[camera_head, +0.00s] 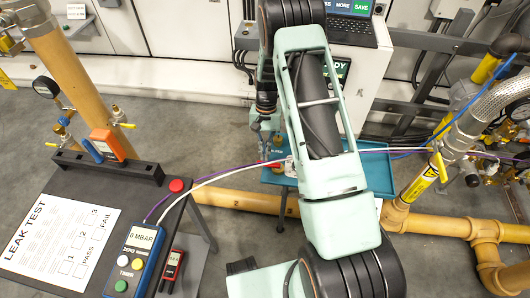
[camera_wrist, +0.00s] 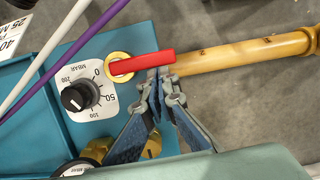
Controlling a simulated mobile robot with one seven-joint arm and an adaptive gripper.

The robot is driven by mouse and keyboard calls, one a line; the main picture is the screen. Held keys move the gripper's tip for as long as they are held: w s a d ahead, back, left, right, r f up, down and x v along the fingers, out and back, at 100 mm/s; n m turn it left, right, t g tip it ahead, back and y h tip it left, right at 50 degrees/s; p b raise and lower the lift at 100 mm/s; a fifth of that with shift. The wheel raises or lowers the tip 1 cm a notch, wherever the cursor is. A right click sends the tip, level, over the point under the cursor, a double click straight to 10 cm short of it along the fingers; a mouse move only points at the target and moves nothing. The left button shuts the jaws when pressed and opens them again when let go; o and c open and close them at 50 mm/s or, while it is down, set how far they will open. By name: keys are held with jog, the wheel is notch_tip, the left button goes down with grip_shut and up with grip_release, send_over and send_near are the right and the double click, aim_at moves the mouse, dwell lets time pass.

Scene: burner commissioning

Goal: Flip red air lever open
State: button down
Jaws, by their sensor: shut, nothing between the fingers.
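The red air lever (camera_wrist: 140,63) lies nearly level across the wrist view. Its left end sits on a brass ring on the teal panel (camera_wrist: 105,130), and its right end reaches past the panel edge. In the head view a small bit of the red lever (camera_head: 268,164) shows on the teal unit. My gripper (camera_wrist: 160,75) is shut and empty. Its fingertips are at the lower edge of the lever's right end, touching it or very close; I cannot tell which. In the head view my gripper (camera_head: 265,140) is partly hidden beside my arm.
A black pressure knob (camera_wrist: 76,97) with a dial is left of the lever. White (camera_wrist: 45,55) and purple (camera_wrist: 65,60) hoses cross at upper left. A yellow pipe (camera_wrist: 240,55) runs behind at floor level. A leak test table (camera_head: 120,180) stands at left.

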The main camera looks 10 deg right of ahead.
jog(key=shift+s+a+n, duration=0.15)
jog(key=shift+n, duration=0.25)
jog(key=n, duration=0.1)
jog(key=s+a+n+h, duration=0.1)
jog(key=n, duration=0.1)
jog(key=shift+s+p, duration=0.15)
jog(key=shift+p, duration=0.15)
jog(key=s+n, duration=0.1)
jog(key=n, duration=0.2)
jog(key=shift+s+a+n+h, duration=0.3)
jog(key=shift+s+a+h, duration=0.05)
jog(key=shift+h, duration=0.05)
jog(key=s+n, duration=0.1)
jog(key=n, duration=0.1)
jog(key=s+n+p, duration=0.1)
jog(key=shift+n+h, duration=0.4)
jog(key=n, duration=0.1)
jog(key=s+n, duration=0.1)
jog(key=n+t, duration=0.1)
jog(key=shift+s+d+n+h, duration=0.25)
jog(key=shift+s+n+h, duration=0.05)
jog(key=shift+s+n, duration=0.1)
jog(key=shift+w, duration=0.1)
jog(key=shift+w+d, duration=0.1)
jog(key=shift+w+d, duration=0.4)
jog(key=shift+d, duration=0.15)
